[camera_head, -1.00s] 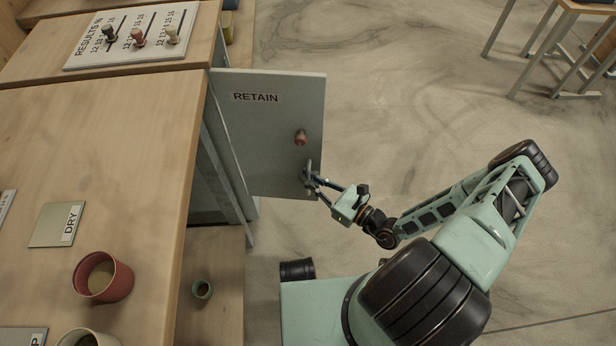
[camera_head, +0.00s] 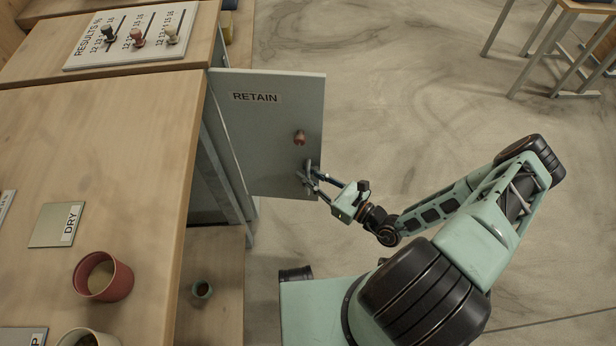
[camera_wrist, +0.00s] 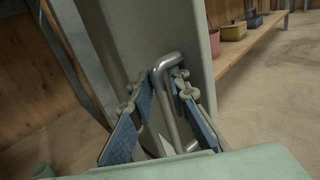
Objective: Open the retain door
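The retain door (camera_head: 265,125) is a grey-green panel marked RETAIN, swung out from the cabinet, with its opening showing dark behind it. A small red-brown knob (camera_head: 299,138) sits on its face. The metal bar handle (camera_wrist: 168,100) is near the door's outer edge. My gripper (camera_head: 308,172) is at this handle. In the wrist view my gripper (camera_wrist: 160,95) has its blue-padded fingers apart, one on each side of the handle, with gaps showing beside the bar. Part of the handle is hidden by the fingers in the head view.
The wooden counter (camera_head: 120,150) fills the left, with a red cup (camera_head: 103,277) and a DRY plate (camera_head: 57,225). A small cup (camera_head: 202,290) stands on a lower shelf beneath the door's side. Open floor lies right of the door.

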